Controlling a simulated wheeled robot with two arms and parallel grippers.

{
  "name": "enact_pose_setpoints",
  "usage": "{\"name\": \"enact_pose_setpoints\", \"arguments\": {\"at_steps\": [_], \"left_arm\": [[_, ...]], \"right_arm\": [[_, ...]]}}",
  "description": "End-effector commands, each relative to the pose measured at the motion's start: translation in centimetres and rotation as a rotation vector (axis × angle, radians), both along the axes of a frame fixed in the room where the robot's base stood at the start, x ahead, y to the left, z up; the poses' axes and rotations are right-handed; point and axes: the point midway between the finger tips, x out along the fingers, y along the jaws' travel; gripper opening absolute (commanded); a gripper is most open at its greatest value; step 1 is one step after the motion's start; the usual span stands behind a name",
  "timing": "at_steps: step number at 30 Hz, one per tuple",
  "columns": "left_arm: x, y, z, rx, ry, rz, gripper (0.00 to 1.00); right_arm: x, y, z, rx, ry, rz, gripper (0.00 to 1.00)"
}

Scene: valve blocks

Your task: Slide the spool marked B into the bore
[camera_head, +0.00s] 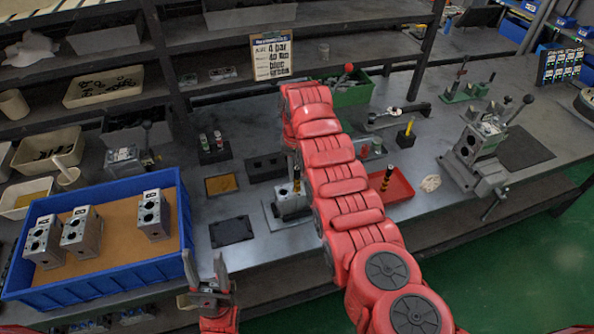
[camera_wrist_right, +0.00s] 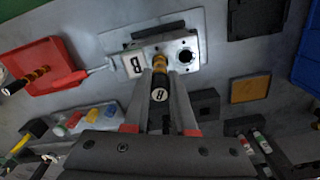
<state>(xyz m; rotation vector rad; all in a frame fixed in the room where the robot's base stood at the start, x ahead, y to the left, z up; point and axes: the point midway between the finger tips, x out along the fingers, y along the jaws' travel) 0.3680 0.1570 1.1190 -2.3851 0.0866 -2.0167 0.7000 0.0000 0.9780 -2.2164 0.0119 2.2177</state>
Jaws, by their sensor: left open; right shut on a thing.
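The spool marked B (camera_wrist_right: 159,95) has a black end with a white B label and a gold and black body. My right gripper (camera_wrist_right: 160,88) is shut on it in the right wrist view. The grey valve block (camera_wrist_right: 187,48), with a B tag, is just beyond the spool. An open round hole shows on its right side. The spool's far end overlaps the block's face; I cannot tell whether it is inside a bore. In the head view the block (camera_head: 290,205) is partly hidden by my right arm. My left gripper (camera_head: 207,288) is open and empty beside the blue crate.
The blue crate (camera_head: 100,284) holds 3 grey blocks at the left. A red tray (camera_head: 401,190) with another spool (camera_head: 387,178) lies right of my right arm. A clamped fixture (camera_head: 478,150) with a lever stands further right. Black blocks and pads lie around the valve block.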

Motion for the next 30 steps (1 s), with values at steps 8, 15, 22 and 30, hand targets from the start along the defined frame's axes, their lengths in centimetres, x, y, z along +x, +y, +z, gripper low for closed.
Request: {"name": "enact_pose_setpoints", "arguments": {"at_steps": [8, 15, 22, 30], "left_arm": [[0.0, 0.0, -0.4, 0.000, 0.000, 0.000, 0.50], [0.0, 0.0, -0.7, 0.000, 0.000, 0.000, 0.50], [0.0, 0.0, -0.9, 0.000, 0.000, 0.000, 0.50], [0.0, 0.0, -1.3, 0.000, 0.000, 0.000, 0.50]], "right_arm": [[0.0, 0.0, -0.7, 0.000, 0.000, 0.000, 0.00], [0.0, 0.0, -1.3, 0.000, 0.000, 0.000, 0.00], [0.0, 0.0, -1.9, 0.000, 0.000, 0.000, 0.00], [0.0, 0.0, -2.6, 0.000, -0.001, 0.000, 0.00]]}}
